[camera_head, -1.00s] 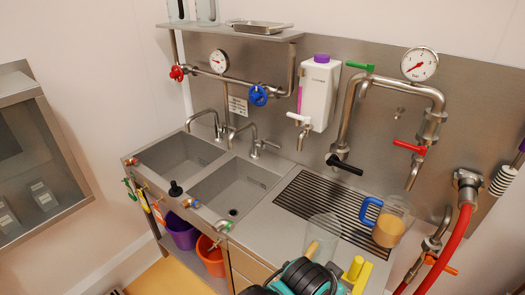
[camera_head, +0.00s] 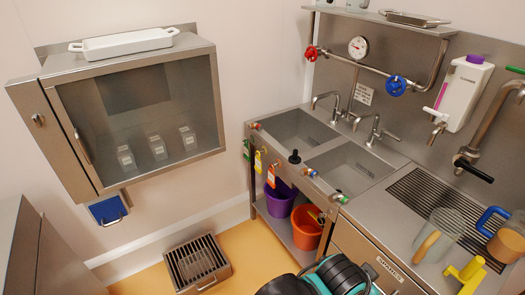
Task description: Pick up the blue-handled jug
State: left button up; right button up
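The blue-handled jug (camera_head: 508,243) stands on the worktop by the drain grate at the right edge, partly cut off by the frame. It is clear, with an amber-tan filling low down. Its blue handle (camera_head: 487,219) points left. Neither of my grippers shows in the view, so I cannot see whether either is open or shut. Nothing is seen touching the jug.
A clear jug with a tan handle (camera_head: 440,236) stands left of it, and a yellow item (camera_head: 465,276) in front. A double sink (camera_head: 300,128) lies left. A black and teal object (camera_head: 325,280) fills the bottom middle.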

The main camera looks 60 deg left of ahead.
aim_at(506, 246)
jog(key=j+u, duration=0.2)
jog(key=u, duration=0.2)
jog(key=i+j+u, duration=0.15)
jog(key=u, duration=0.25)
jog(key=i+j+u, duration=0.1)
jog(key=u, duration=0.3)
jog(key=i+j+u, duration=0.15)
jog(key=u, duration=0.25)
jog(key=i+j, duration=0.35)
jog(key=z, duration=2.15)
jog(key=i+l+u, duration=0.2)
jog(key=l, duration=0.35)
jog(key=l+u, duration=0.25)
jog(key=l, duration=0.35)
jog(key=i+l+u, duration=0.2)
jog(key=l, duration=0.4)
jog(key=i+j, duration=0.15)
jog(key=i, duration=0.25)
